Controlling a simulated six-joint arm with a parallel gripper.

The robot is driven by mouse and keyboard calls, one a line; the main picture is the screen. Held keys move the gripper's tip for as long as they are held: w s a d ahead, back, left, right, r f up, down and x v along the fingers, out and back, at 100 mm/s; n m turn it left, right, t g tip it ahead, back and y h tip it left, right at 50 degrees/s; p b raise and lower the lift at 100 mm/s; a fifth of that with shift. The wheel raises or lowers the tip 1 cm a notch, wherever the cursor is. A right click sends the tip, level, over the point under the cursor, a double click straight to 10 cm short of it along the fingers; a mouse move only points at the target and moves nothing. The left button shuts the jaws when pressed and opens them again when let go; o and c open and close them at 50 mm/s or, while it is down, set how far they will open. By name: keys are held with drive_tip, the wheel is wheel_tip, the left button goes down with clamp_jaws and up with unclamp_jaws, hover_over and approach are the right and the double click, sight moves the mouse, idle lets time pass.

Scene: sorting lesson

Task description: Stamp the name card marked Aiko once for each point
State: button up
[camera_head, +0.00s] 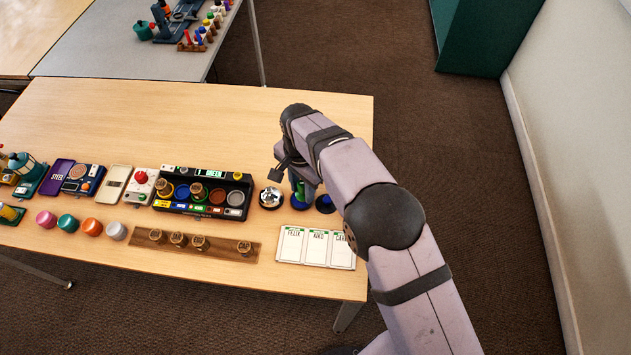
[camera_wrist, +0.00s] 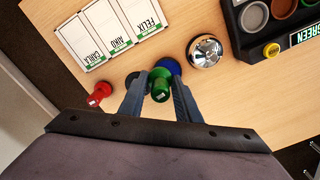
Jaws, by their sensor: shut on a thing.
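The Aiko name card (camera_head: 316,249) lies flat between the Felix card (camera_head: 290,245) and the Carla card (camera_head: 342,251). In the wrist view the Aiko card (camera_wrist: 107,31) is upper left of my gripper (camera_wrist: 158,92). My gripper is shut on a green-handled stamp (camera_wrist: 160,84). A blue round piece (camera_wrist: 170,66) shows just behind the stamp; I cannot tell whether they touch. A red-handled stamp (camera_wrist: 97,97) is left of my gripper, and a dark round piece (camera_wrist: 131,78) is partly hidden by a finger. Any marks on the Aiko card are too small to tell.
A shiny metal bell (camera_head: 270,198) stands left of my gripper. Left of it is a black box (camera_head: 200,209) with coloured wells and a sign reading GREEN. A wooden rack (camera_head: 220,248) with several brown-topped pieces lies in front. The table behind is clear.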

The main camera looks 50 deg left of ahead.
sight(300, 193)
drive_tip(key=shift+w+a+r+m, duration=0.1)
drive_tip(key=shift+a+r+m, duration=0.1)
drive_tip(key=shift+a, duration=0.15)
drive_tip(key=shift+w+a+r+m, duration=0.1)
drive_tip(key=shift+a+m, duration=0.1)
drive_tip(key=shift+a, duration=0.1)
drive_tip(key=shift+w+a+m, duration=0.1)
drive_tip(key=shift+a+m, duration=0.2)
drive_tip(key=shift+m, duration=0.3)
drive_tip(key=shift+f+b, duration=0.65)
drive_tip(key=shift+f, duration=0.4)
drive_tip(key=shift+f+b, duration=0.9)
drive_tip(key=shift+f, duration=0.55)
drive_tip(key=shift+f+b, duration=0.4)
drive_tip(key=shift+f, duration=0.15)
drive_tip(key=shift+r, duration=0.1)
drive_tip(key=shift+r+p, duration=2.2)
drive_tip(key=shift+r, duration=1.25)
